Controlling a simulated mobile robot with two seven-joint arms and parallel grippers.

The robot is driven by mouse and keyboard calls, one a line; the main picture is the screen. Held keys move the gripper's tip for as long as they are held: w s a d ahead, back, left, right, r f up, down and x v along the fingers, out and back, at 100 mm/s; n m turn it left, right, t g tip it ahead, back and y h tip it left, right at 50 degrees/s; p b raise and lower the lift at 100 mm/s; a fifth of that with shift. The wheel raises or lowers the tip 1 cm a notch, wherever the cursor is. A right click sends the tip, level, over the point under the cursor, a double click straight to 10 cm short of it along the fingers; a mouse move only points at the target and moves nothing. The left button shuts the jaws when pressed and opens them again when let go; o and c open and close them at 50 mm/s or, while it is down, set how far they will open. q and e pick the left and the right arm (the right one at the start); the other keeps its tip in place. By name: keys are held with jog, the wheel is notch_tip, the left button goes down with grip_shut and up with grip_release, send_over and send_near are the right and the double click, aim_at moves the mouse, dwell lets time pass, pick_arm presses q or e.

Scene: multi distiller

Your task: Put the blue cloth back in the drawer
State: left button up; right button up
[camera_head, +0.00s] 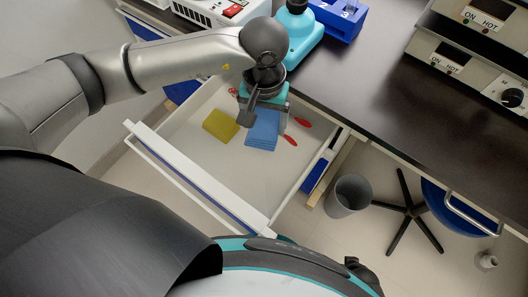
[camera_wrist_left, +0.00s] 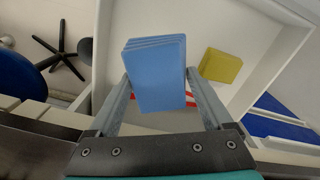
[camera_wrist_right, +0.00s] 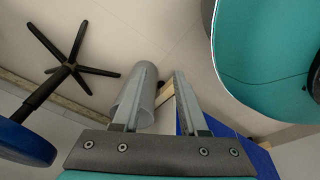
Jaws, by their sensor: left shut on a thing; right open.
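The blue cloth (camera_head: 262,131) is a folded stack that shows over the open white drawer (camera_head: 180,170) in the head view. My left gripper (camera_head: 264,108) is shut on it from above. In the left wrist view the blue cloth (camera_wrist_left: 156,74) sits between the two fingers of my left gripper (camera_wrist_left: 158,88), with the drawer floor beyond it. I cannot tell whether the cloth touches the drawer floor. My right gripper (camera_wrist_right: 155,88) is open and empty in the right wrist view, over the floor area.
A yellow cloth (camera_head: 220,125) and red-handled items (camera_head: 302,122) lie in the drawer. The dark counter (camera_head: 370,95) borders it, with a teal device (camera_head: 298,35) and a blue rack (camera_head: 340,18). A grey bin (camera_head: 349,195) and a blue chair (camera_head: 450,205) stand right of the drawer.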

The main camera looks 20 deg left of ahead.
pick_arm(q)
jog(key=b, duration=0.3)
send_over(264, 157)
notch_tip(264, 157, down, 9)
jog(key=shift+f, duration=0.2)
jog(key=shift+f+b, duration=0.55)
jog(key=shift+f, duration=1.9)
pick_arm(e)
jog(key=w+a+r, duration=0.5)
jog(key=w+r, duration=0.1)
jog(key=shift+y, duration=0.3)
jog(key=shift+r, duration=0.1)
pick_arm(q)
jog(key=shift+f, duration=0.15)
jog(key=o, duration=1.1)
pick_arm(e)
jog(key=shift+w+r, duration=0.2)
jog(key=shift+r, duration=0.1)
